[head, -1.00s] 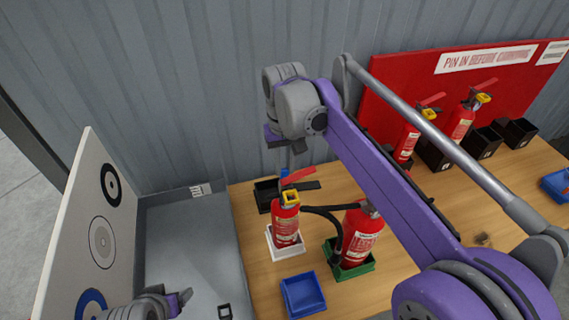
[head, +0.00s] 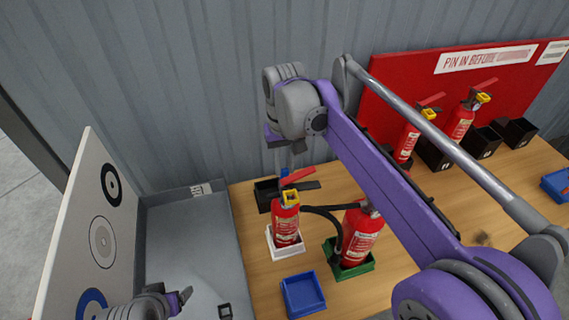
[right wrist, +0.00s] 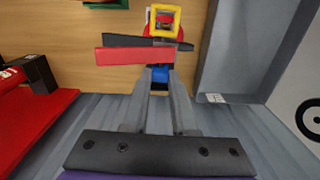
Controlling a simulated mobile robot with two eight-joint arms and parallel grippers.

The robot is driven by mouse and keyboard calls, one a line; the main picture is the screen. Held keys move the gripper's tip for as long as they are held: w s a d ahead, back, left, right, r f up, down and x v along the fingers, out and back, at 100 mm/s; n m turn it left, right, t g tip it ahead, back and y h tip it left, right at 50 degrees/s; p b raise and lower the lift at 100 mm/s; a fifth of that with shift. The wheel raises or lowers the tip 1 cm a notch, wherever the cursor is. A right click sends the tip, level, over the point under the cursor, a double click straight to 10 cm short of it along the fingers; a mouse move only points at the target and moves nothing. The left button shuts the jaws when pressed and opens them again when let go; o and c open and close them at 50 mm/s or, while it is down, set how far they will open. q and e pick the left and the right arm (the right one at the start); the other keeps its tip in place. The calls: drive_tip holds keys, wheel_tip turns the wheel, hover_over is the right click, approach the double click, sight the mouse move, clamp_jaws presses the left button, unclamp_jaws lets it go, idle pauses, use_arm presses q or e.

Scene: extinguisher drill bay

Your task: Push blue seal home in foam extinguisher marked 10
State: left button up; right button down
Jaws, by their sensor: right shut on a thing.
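A red extinguisher (head: 286,225) with a yellow collar and a red and black handle stands upright in a white tray (head: 286,251). Its number is too small to read. My right gripper (head: 286,155) is behind its head. In the right wrist view the fingers (right wrist: 164,88) are shut on the blue seal (right wrist: 160,74), just beside the handle levers (right wrist: 148,56). The seal shows as a small blue patch in the head view (head: 284,172). How deep it sits is hidden. My left gripper (head: 183,299) is low at the left, away from the extinguishers; its jaw state is unclear.
Another red extinguisher (head: 361,237) stands in a green tray (head: 350,268) to the right, with a black hose beside it. A blue tray (head: 303,294) lies in front. Black bins (head: 480,143) and two more extinguishers stand by the red board (head: 425,85). A target board (head: 95,225) is at left.

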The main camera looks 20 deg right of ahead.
drive_tip(key=shift+f, duration=0.1)
idle(0.5)
drive_tip(key=c, duration=0.6)
unclamp_jaws()
drive_tip(key=shift+c, duration=0.2)
wheel_tip(320, 180, up, 11)
drive_tip(key=p, duration=0.1)
drive_tip(key=shift+f, duration=0.1)
